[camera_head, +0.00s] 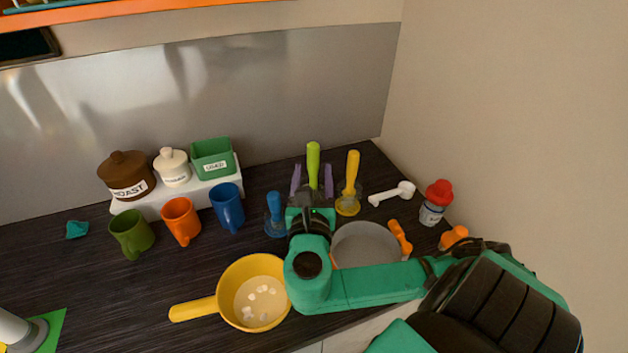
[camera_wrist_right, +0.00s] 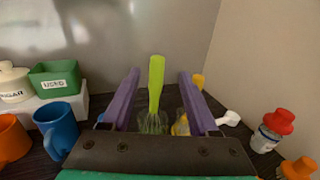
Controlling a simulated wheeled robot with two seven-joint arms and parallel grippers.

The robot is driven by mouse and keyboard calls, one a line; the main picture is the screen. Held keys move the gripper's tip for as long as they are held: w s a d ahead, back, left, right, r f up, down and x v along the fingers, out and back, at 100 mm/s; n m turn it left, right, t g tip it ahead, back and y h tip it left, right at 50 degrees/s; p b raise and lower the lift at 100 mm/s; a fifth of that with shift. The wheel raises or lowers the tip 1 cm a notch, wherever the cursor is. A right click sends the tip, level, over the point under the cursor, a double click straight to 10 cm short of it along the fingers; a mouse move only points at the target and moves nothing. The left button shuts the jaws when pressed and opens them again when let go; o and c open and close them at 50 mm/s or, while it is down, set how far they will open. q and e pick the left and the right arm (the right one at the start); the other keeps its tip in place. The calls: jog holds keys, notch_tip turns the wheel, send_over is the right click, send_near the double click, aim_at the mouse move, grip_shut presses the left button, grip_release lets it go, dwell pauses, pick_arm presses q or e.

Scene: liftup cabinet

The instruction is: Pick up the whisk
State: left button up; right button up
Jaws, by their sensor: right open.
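The whisk with a lime green handle (camera_head: 313,158) stands upright near the back of the dark counter; its handle also shows in the right wrist view (camera_wrist_right: 155,85), with clear looped wires below. My right gripper (camera_head: 312,181) has its purple fingers spread, one on each side of the whisk. In the right wrist view the open jaws (camera_wrist_right: 158,78) frame the green handle, which stands a little left of their middle, with visible gaps to both fingers. The whisk's lower part is hidden by my gripper in the head view. My left gripper is not in view.
A yellow utensil (camera_head: 352,172) stands close right of the whisk and a blue one (camera_head: 275,212) to its left. A grey bowl (camera_head: 365,243) and a yellow pan (camera_head: 234,290) lie nearer. A blue mug (camera_head: 227,206) and a red-capped bottle (camera_head: 433,208) stand farther out.

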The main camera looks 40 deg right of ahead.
notch_tip(320, 180, down, 4)
jog(key=w+b, duration=0.1)
jog(key=b, duration=0.7)
send_near(314, 168)
notch_tip(314, 168, down, 3)
jog(key=w+d, duration=0.2)
jog(key=p+x, duration=0.1)
jog(key=x, duration=0.6)
jog(key=p+x, duration=0.1)
jog(key=x, duration=0.3)
jog(key=shift+w+f+p, duration=0.2)
jog(key=shift+f+p, duration=0.1)
jog(key=shift+p, duration=0.05)
jog(key=shift+w+d+f, duration=0.15)
jog(key=shift+w+f, duration=0.05)
jog(key=shift+w, duration=0.05)
grip_shut()
